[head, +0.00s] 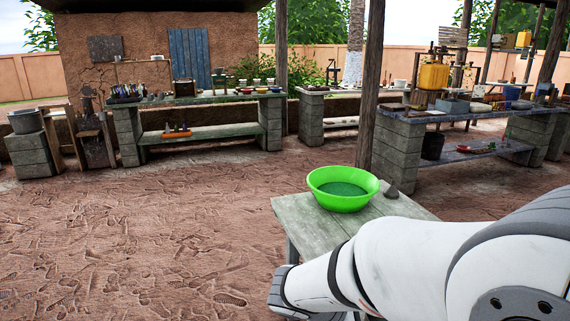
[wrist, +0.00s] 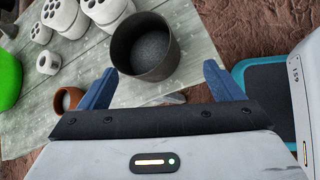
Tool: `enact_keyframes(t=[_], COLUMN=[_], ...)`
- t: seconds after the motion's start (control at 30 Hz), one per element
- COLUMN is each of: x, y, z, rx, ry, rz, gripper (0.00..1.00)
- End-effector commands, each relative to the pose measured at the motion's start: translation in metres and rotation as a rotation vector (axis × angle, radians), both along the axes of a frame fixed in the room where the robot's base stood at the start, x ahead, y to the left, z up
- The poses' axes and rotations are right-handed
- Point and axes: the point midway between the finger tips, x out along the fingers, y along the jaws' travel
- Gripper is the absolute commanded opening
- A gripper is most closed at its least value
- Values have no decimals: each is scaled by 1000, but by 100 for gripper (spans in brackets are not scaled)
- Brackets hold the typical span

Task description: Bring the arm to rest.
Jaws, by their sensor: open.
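My arm (head: 400,262) reaches in from the right in the head view, in front of a small wooden table (head: 300,208). Its far end points down to the left, and the fingers are hidden there. In the wrist view my gripper (wrist: 160,68) is open, its two blue fingers wide apart with nothing held. A dark round pot (wrist: 126,68) with grey contents stands beyond the fingertips, showing partly between them; I cannot tell the exact gap.
A green bowl (head: 343,201) and a grey stone (head: 392,191) are on the small table. Open dirt floor (head: 130,245) lies left.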

Motion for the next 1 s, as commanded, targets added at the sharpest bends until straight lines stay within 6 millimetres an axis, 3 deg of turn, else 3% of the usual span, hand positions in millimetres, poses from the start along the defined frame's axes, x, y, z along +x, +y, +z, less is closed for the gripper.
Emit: enact_keyframes(t=[0.03,0.13,0.3,0.5,0.67,1.0], x=[-10,-33,-70,-82,-83,-83], y=[-7,-16,-13,2,5,5], z=[21,47,103,152,165,165], rx=[65,231,584,886,983,987], ry=[-32,-110,-304,-479,-533,-535], rz=[-88,-309,-777,-1164,-1287,-1293], gripper=[87,87,87,87,87,87])
